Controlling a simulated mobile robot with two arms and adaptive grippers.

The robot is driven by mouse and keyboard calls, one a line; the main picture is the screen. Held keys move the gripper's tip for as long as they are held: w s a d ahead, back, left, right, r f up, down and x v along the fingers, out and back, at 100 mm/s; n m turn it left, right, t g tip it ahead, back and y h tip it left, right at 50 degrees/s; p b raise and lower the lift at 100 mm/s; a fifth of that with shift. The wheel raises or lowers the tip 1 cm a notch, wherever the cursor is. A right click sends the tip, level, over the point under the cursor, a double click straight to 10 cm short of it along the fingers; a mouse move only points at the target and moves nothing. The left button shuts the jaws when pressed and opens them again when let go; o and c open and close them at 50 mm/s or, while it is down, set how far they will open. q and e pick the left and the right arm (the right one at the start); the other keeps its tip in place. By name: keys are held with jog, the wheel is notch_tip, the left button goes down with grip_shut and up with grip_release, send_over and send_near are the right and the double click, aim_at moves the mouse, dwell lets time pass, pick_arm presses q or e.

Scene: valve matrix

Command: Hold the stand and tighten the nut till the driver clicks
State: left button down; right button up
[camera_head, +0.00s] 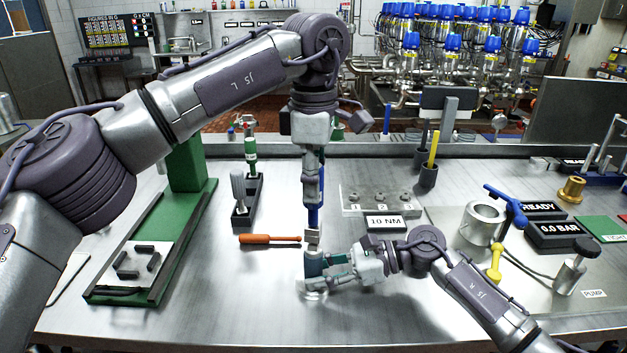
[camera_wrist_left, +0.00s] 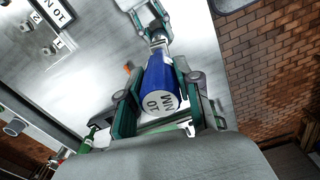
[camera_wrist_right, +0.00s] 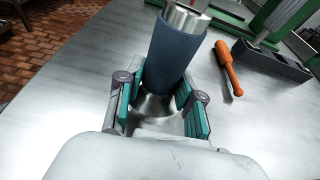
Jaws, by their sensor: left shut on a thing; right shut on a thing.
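The stand is a dark blue upright cylinder (camera_head: 313,263) on a shiny round foot, with a metal top. My right gripper (camera_head: 325,268) is shut on it from the right, low on its body. In the right wrist view the stand (camera_wrist_right: 176,55) rises between the teal fingers (camera_wrist_right: 158,108). My left gripper (camera_head: 313,175) is above, shut on the blue driver (camera_head: 313,215), which points down. The driver's tip is at the metal top (camera_head: 312,238); the nut itself is too small to tell.
An orange screwdriver (camera_head: 270,239) lies left of the stand. A "10 NM" sign (camera_head: 385,222) and a numbered clear plate (camera_head: 365,198) are behind on the right. A green press (camera_head: 187,175) stands left. The bench front beside the stand is clear.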

pick_arm(q)
jog(key=shift+f, duration=1.05)
dwell(0.4)
jog(key=m, duration=0.3)
dwell(0.3)
jog(key=shift+m, duration=0.3)
jog(key=shift+m, duration=1.7)
